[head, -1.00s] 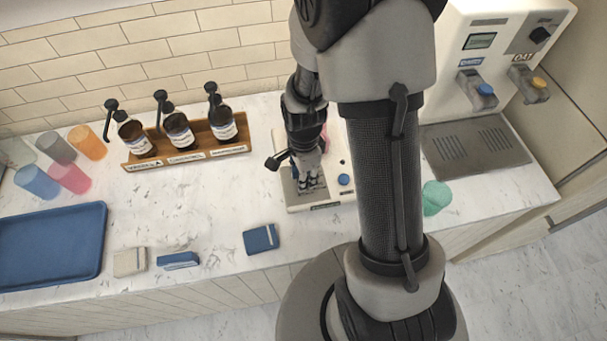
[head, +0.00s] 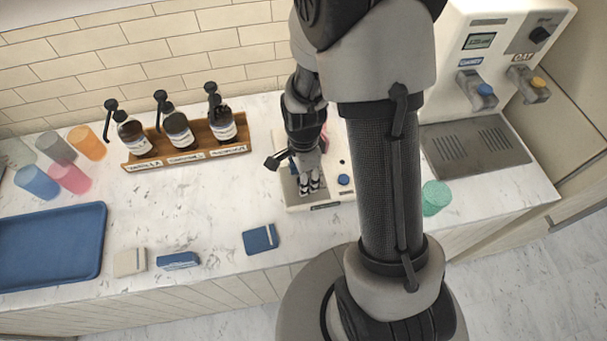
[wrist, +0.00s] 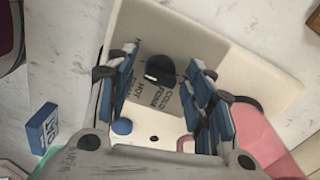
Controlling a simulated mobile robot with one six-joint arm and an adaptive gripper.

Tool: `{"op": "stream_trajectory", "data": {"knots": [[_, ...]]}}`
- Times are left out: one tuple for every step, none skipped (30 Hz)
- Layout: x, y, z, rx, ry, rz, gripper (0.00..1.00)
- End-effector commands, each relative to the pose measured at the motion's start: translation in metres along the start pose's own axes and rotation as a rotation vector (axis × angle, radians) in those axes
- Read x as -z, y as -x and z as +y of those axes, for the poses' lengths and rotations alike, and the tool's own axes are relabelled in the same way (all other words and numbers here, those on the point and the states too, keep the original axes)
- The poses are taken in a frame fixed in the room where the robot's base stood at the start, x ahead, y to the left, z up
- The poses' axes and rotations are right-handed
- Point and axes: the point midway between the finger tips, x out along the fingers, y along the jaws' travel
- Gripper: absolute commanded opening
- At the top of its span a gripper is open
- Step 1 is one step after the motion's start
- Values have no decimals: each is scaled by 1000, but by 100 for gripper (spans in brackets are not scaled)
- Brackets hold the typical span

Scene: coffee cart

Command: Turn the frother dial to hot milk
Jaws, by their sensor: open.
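The frother (head: 333,204) is a cream unit on the marble counter, partly hidden behind my arm in the head view. In the wrist view its cream body (wrist: 240,75) carries a grey panel (wrist: 190,50) with a black round dial (wrist: 161,69). Printed words around the dial include HOT and COLD FOAM. A pale mark shows at the dial's left side; which label it points to, I cannot tell. My gripper (wrist: 165,88) is open, with its blue-padded fingers on either side of the dial and apart from it. It also shows over the frother in the head view (head: 309,186).
A blue button (wrist: 122,127) sits on the frother near the dial. A pink pitcher (wrist: 262,140) stands close to the right finger. A green cup (head: 436,198) stands right of my arm. Blue packets (head: 261,239) lie at the front, and a rack of syrup bottles (head: 187,158) stands left.

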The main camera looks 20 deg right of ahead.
Motion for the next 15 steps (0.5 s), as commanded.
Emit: {"op": "stream_trajectory", "data": {"knots": [[0,0,0,0,0,0,48],[0,0,0,0,0,0,48],[0,0,0,0,0,0,48],[0,0,0,0,0,0,48],[0,2,0,1,0,0,48],[0,4,-1,2,0,0,48],[0,6,-1,3,0,0,48],[0,10,-1,4,0,0,48],[0,15,-1,4,0,0,48],[0,20,-2,6,0,0,48],[0,26,-1,6,0,0,48],[0,34,-2,8,0,1,48],[0,41,-2,7,0,1,48],[0,48,-2,8,0,1,48],[0,57,-2,8,0,1,48]]}}
